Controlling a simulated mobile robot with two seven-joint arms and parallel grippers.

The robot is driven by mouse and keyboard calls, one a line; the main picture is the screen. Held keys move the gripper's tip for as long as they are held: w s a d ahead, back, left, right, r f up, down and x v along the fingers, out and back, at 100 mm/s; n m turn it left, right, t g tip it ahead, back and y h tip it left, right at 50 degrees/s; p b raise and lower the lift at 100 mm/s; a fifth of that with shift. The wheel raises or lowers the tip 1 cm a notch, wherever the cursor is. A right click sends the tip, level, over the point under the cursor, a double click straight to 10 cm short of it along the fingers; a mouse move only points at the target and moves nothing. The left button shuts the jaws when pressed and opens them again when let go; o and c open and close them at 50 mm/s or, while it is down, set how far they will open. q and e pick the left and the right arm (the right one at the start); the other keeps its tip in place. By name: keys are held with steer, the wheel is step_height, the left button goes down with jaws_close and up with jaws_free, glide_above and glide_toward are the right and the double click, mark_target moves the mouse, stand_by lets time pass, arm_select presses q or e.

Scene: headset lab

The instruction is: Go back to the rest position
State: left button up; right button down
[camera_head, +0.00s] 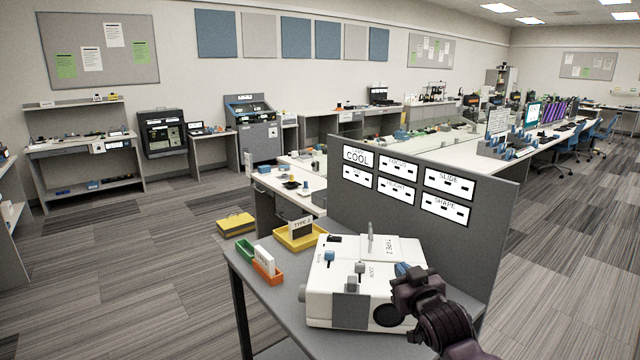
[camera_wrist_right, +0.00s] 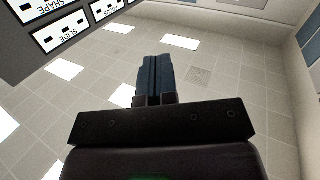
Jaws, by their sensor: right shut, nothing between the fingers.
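My right gripper (camera_head: 403,270) is at the right side of the white machine (camera_head: 335,297) in the head view, over or just in front of its right end. In the right wrist view its two blue fingers (camera_wrist_right: 153,80) are together with nothing between them. That view looks up at the ceiling, so the gripper points upward or nearly so. The white machine stands on the grey table (camera_head: 262,300) and carries small levers and a "TYPE 2" label. My left gripper is not in view.
A grey panel (camera_head: 400,222) with several white labels stands behind the machine; its labels also show in the right wrist view (camera_wrist_right: 62,32). A yellow tray (camera_head: 300,243), an orange bin (camera_head: 267,273) and a green bin (camera_head: 246,249) sit left of the machine. Open carpet lies left.

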steer(key=s+d+f+m+g+h, duration=0.1)
steer(key=s+d+f+g, duration=0.1)
steer(key=s+f, duration=0.7)
steer(key=s+d+f+m+g+h, duration=0.1)
steer(key=s+d+f, duration=0.3)
steer(key=s+f, duration=0.5)
steer(key=s+d+f+m+g+h, duration=0.1)
steer(key=s+d+f, duration=0.3)
steer(key=s+f, duration=0.5)
steer(key=s+g, duration=0.1)
steer(key=s, duration=0.7)
steer(key=shift+s+g+h, duration=0.3)
steer(key=shift+h, duration=0.1)
steer(key=shift+f, duration=0.1)
